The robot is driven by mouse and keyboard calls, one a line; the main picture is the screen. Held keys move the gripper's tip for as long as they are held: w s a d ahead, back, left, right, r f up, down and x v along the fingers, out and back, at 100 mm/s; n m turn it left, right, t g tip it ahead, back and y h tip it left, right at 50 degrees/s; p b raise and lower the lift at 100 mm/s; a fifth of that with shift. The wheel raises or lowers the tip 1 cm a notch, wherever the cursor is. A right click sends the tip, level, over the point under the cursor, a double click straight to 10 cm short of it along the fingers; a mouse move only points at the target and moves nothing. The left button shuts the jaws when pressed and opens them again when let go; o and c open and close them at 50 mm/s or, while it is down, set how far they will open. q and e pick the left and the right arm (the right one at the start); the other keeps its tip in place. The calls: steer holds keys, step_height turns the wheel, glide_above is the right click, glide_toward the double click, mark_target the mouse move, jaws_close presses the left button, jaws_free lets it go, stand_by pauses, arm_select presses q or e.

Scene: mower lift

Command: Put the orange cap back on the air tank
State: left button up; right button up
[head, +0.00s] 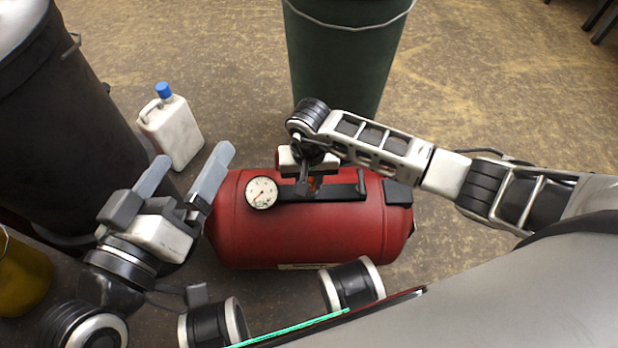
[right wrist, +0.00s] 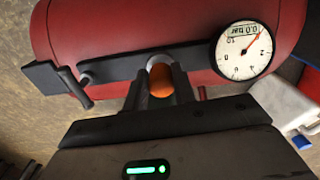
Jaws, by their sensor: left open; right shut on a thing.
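The red air tank (head: 310,235) lies on its side on the floor, with a black bar and a round white gauge (head: 261,192) on top. My right gripper (head: 306,183) reaches down over the middle of the bar. In the right wrist view its fingers are shut on the orange cap (right wrist: 161,82), at or just above a round metal fitting (right wrist: 161,60) on the tank. I cannot tell whether the cap is seated. The gripper hides most of the cap in the head view. My left gripper (head: 190,162) is open and empty, left of the tank.
A white jug (head: 172,132) with a blue lid stands behind my left gripper. A large dark drum (head: 60,120) stands at the left, a green bin (head: 345,60) behind the tank, and a yellow bucket (head: 22,278) at the lower left.

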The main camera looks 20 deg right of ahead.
mark_target(309, 180)
arm_select(q)
steer(key=shift+f+b, duration=0.7)
steer(key=shift+f, duration=0.05)
arm_select(e)
steer(key=shift+f, duration=0.65)
arm_select(q)
steer(key=shift+f, duration=0.1)
arm_select(e)
steer(key=o, duration=0.7)
steer(key=shift+r+p, duration=0.5)
step_height(309, 180, up, 2)
steer(key=shift+r+p, duration=0.1)
steer(key=shift+p, duration=0.7)
step_height(309, 180, up, 7)
steer(key=p, duration=0.5)
steer(key=shift+r, duration=0.1)
arm_select(q)
steer(key=a+m+g+y, duration=0.1)
steer(key=a+m+g+y+p, duration=0.1)
steer(key=shift+s+f+y, duration=0.2)
steer(key=shift+f+y, duration=0.1)
arm_select(e)
steer(key=shift+r, duration=0.35)
